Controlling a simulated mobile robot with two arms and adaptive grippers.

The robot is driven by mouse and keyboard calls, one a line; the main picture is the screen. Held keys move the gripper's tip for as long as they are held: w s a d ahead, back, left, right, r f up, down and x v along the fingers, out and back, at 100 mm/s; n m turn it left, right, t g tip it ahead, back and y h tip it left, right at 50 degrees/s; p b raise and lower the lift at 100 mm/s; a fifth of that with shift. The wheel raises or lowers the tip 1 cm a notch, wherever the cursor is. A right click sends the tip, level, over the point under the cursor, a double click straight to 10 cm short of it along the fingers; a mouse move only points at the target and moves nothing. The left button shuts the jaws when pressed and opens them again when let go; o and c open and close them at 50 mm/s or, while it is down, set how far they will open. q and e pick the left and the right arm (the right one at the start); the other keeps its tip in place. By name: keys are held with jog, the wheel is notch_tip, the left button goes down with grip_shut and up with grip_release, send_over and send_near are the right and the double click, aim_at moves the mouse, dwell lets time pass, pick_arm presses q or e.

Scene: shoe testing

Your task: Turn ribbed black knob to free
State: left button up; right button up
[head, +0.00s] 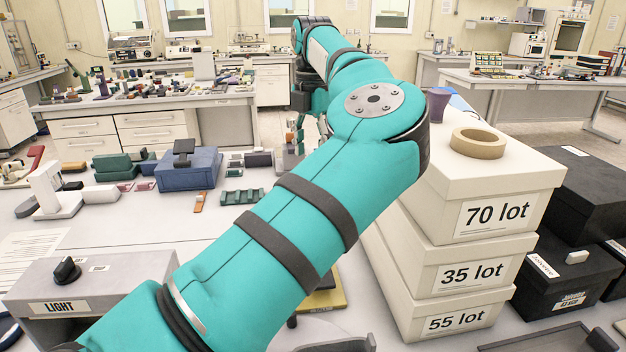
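A black knob (67,270) stands on the sloped top of a grey box (120,275) at the lower left, with a "LIGHT" label on its front. Small white labels sit beside the knob, too small to read. I cannot make out whether this knob is ribbed, and no other knob shows clearly. My teal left arm crosses the picture from the lower left to the top middle. My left gripper (300,128) hangs beyond the arm, far from the knob and partly hidden by the arm; its opening does not show. My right gripper is not in view.
Stacked white boxes (500,215) marked 70, 35 and 55 lot stand right of my arm, with a tape roll (478,143) on top. Black boxes (575,195) are at the far right. A blue box (188,168) and small parts lie behind the grey box.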

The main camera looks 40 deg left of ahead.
pick_arm(q)
notch_tip(320, 180, down, 6)
jog(key=shift+f+p, duration=0.1)
jog(key=shift+p, duration=0.35)
jog(key=shift+f, duration=0.75)
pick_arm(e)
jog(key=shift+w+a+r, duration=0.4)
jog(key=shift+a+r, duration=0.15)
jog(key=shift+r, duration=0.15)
pick_arm(q)
jog(key=shift+c, duration=0.4)
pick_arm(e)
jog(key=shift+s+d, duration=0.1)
pick_arm(q)
jog(key=shift+c, duration=1)
grip_shut()
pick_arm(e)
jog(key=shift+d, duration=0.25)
